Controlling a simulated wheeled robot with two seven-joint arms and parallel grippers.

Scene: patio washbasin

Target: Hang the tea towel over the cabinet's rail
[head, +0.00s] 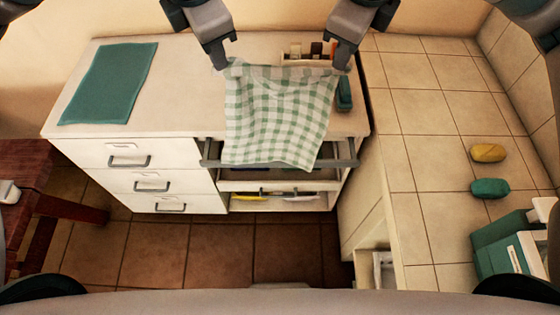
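The green-and-white checked tea towel (275,110) is spread between my two grippers. Its upper part lies over the cabinet top, and its lower part hangs down in front of the grey rail (343,163), covering the rail's middle. Whether it touches the rail I cannot tell. My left gripper (221,62) is at the towel's upper left corner, and its fingers look closed on it. My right gripper (341,64) is at the upper right corner, also looking closed on it. The white cabinet (180,60) has drawers at left and open shelves below the rail.
A teal mat (108,83) lies on the cabinet top at left. A small rack (306,58) and a teal item (344,94) stand near the towel. The tiled counter (420,120) at right holds a yellow soap (488,153) and a green one (490,188). A wooden bench (35,170) stands at left.

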